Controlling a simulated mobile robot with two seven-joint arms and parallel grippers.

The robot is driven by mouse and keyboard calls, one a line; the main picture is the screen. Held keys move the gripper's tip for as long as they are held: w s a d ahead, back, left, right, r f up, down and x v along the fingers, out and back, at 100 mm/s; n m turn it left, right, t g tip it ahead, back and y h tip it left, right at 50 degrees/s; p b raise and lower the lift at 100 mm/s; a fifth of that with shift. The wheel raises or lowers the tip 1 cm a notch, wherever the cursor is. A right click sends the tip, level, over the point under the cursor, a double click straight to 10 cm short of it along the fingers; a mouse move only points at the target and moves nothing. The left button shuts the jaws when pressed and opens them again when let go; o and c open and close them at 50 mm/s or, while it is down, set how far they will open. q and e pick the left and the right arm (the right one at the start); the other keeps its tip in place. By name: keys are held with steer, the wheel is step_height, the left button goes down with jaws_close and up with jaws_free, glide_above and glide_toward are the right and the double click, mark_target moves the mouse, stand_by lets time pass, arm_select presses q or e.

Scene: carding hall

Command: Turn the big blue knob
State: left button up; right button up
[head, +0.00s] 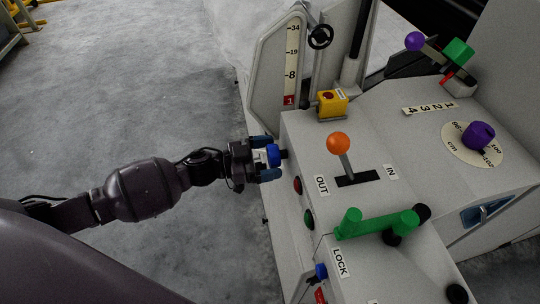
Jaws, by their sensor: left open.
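A blue knob (273,155) sticks out from the left-facing side of the grey machine, near its upper corner. My left gripper (267,159) comes in from the left and is open, with one finger above the knob and one below it. The knob sits between the two fingertips; whether they touch it I cannot tell. A second blue knob (321,271) shows lower down beside the LOCK label and looks smaller. My right gripper is not in view.
Below the gripper are a red button (297,185) and a green button (309,219). On top stand an orange-ball lever (339,145), a green handle (376,223), a yellow box (332,103) and a purple knob (478,135).

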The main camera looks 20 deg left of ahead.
arm_select(q)
steer(key=shift+w+d, duration=0.1)
steer(key=shift+d, duration=0.05)
steer(key=c, duration=0.9)
steer(key=shift+r+m, duration=0.1)
steer(key=shift+m, duration=0.3)
steer(key=shift+m+p, duration=0.45)
steer(key=shift+m, duration=0.45)
steer(key=shift+m+p, duration=0.4)
steer(key=shift+m, duration=2.2)
